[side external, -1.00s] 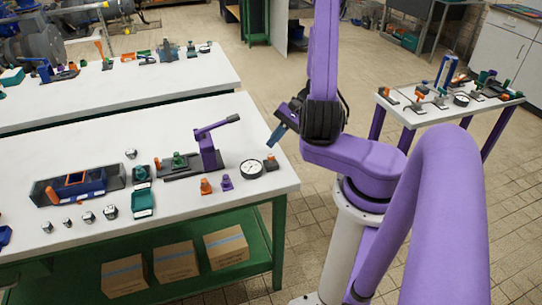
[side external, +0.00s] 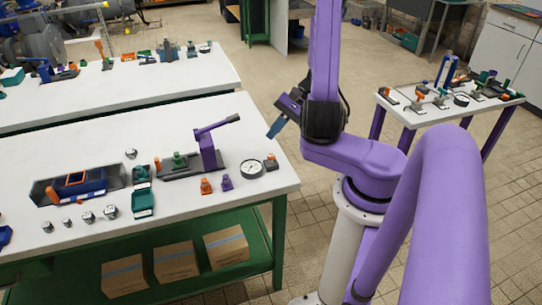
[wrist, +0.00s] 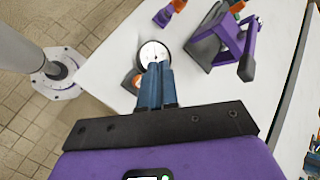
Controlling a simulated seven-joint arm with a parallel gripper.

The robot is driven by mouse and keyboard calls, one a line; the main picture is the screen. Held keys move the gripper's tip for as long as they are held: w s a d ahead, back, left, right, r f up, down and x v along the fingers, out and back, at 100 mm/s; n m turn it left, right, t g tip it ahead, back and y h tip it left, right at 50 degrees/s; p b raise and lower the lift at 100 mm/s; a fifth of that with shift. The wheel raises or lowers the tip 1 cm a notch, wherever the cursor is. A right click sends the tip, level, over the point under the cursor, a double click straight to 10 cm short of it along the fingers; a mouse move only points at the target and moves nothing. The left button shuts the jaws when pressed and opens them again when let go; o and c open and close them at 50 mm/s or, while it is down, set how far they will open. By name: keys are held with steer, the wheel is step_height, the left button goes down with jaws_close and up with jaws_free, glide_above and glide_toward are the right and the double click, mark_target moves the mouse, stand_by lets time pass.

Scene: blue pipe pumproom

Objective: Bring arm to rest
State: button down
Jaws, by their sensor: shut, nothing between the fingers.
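My gripper (side external: 276,127) is folded in close to my purple arm, above the right end of the near white table (side external: 110,160). In the wrist view its two blue fingers (wrist: 157,85) are together with nothing between them. They overlap the lower part of a round white dial gauge (wrist: 153,52) in that view. In the side view the gauge (side external: 251,168) lies on the table, to the lower left of the fingertips and apart from them.
A purple lever press (side external: 208,148) stands on the near table, left of the gauge. Small orange and purple parts (side external: 206,186) sit near its front edge. A blue bin (side external: 80,185) lies further left. A smaller table (side external: 450,108) stands at the right. Tiled floor lies between.

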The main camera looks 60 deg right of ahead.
steer(key=w+a+r+n+g+h, duration=0.1)
steer(key=a+r+n+g+h, duration=0.2)
steer(key=a+n, duration=0.35)
steer(key=a+r+n+g, duration=0.3)
steer(key=a+n+g, duration=0.2)
steer(key=a+n, duration=0.15)
steer(key=s+a+r+n+t+h, duration=0.1)
steer(key=s+a+r+n+h, duration=0.1)
steer(key=s+n, duration=0.5)
steer(key=s+a+r+n+t+h, duration=0.2)
steer(key=s+a+r+n, duration=0.2)
steer(key=s+a+n, duration=0.2)
steer(key=shift+s+r+n, duration=0.4)
steer(key=shift+s+n, duration=0.6)
steer(key=shift+n, duration=0.1)
